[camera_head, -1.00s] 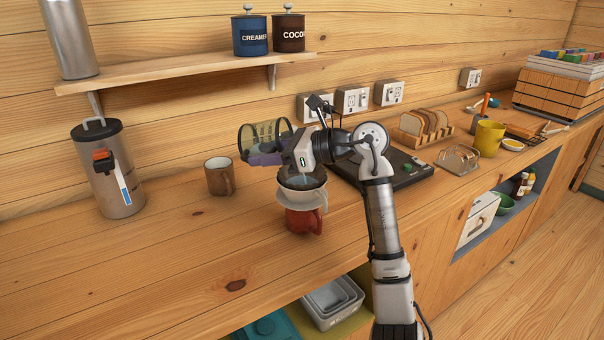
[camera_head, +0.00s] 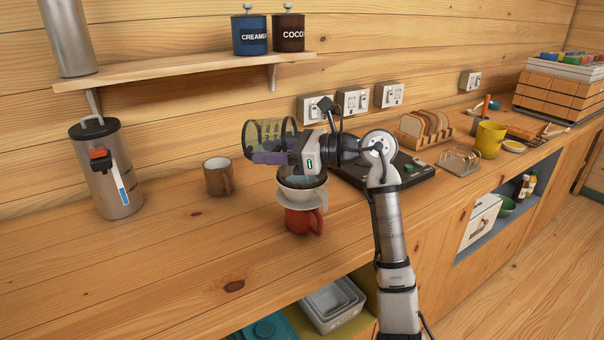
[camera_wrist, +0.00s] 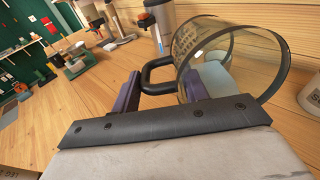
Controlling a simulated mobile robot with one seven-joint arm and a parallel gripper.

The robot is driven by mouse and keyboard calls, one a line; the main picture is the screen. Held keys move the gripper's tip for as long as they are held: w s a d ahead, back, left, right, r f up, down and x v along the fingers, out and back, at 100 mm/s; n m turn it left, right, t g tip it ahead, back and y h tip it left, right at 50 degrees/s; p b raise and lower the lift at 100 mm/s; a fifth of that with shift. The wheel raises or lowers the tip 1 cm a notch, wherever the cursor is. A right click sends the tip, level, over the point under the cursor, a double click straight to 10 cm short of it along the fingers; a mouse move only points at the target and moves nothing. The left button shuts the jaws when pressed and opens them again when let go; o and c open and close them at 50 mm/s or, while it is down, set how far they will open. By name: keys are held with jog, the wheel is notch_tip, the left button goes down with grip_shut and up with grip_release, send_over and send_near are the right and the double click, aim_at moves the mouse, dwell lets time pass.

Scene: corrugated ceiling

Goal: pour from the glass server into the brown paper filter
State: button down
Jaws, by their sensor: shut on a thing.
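My gripper (camera_head: 268,158) is shut on the black handle (camera_wrist: 157,76) of the glass server (camera_head: 264,132); the handle sits between the purple fingers in the wrist view (camera_wrist: 163,90). The server is clear, tinted glass with dark markings and lies tipped on its side, with pale bluish liquid inside (camera_wrist: 212,78). Below my gripper, the white dripper (camera_head: 296,200) stands on a red mug (camera_head: 303,222). The brown paper filter (camera_head: 319,182) is inside the dripper, mostly hidden by my gripper, with something bluish-grey showing in it. No stream is clearly visible.
A brown mug (camera_head: 218,178) and a steel canister (camera_head: 107,170) stand to the left. A dark flat device (camera_head: 400,172) and a toast rack (camera_head: 425,130) are to the right. A shelf (camera_head: 180,70) hangs above. The front left counter is clear.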

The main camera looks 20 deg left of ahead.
jog(key=shift+d+f+y+b, duration=0.4)
jog(key=shift+y+b, duration=0.3)
jog(key=shift+b, duration=0.7)
jog(key=shift+d+r+y+b, duration=0.15)
jog(key=shift+y+b, duration=0.35)
jog(key=shift+b, duration=0.4)
